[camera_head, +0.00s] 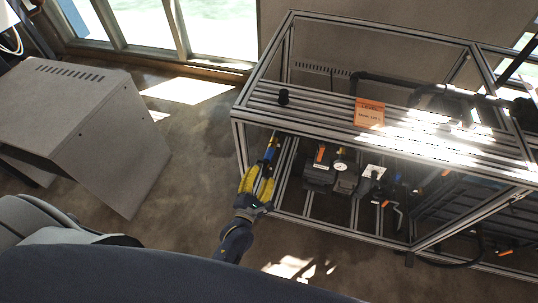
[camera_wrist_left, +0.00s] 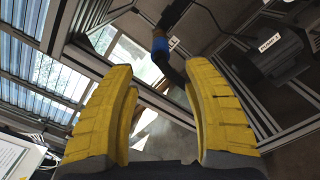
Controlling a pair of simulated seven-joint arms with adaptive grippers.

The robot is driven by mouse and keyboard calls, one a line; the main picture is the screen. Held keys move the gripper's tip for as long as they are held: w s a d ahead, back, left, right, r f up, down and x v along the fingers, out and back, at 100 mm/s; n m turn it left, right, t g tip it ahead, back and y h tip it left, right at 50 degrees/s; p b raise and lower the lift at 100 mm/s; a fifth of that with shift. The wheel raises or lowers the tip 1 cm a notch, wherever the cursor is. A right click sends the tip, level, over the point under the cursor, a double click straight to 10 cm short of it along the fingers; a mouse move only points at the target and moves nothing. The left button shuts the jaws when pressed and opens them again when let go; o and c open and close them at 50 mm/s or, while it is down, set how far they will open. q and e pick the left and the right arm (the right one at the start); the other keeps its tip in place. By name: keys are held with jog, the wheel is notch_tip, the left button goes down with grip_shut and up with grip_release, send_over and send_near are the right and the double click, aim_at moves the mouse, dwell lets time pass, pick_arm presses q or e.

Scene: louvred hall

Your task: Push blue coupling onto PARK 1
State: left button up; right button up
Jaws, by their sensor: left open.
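My left gripper (camera_head: 259,174) has yellow fingers and is open at the near left corner of the metal frame. The blue coupling (camera_head: 270,152) shows just beyond its fingertips. In the left wrist view the blue coupling (camera_wrist_left: 160,46) sits on a dark hose, ahead of the gap between the open fingers (camera_wrist_left: 158,72). The fingers do not appear closed on it. A small white label (camera_wrist_left: 269,44), its text hard to read, is on a dark block to the right. I cannot make out PARK 1 for certain. My right gripper is not in view.
The aluminium profile frame (camera_head: 236,118) has a slatted top with a black knob (camera_head: 283,96) and an orange sign (camera_head: 369,113). Below it are dark units with a gauge (camera_head: 341,166). A grey cabinet (camera_head: 85,125) stands at left, with open floor between.

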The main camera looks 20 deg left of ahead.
aim_at(267, 161)
pick_arm(q)
jog(key=shift+w, duration=4.8)
grip_shut()
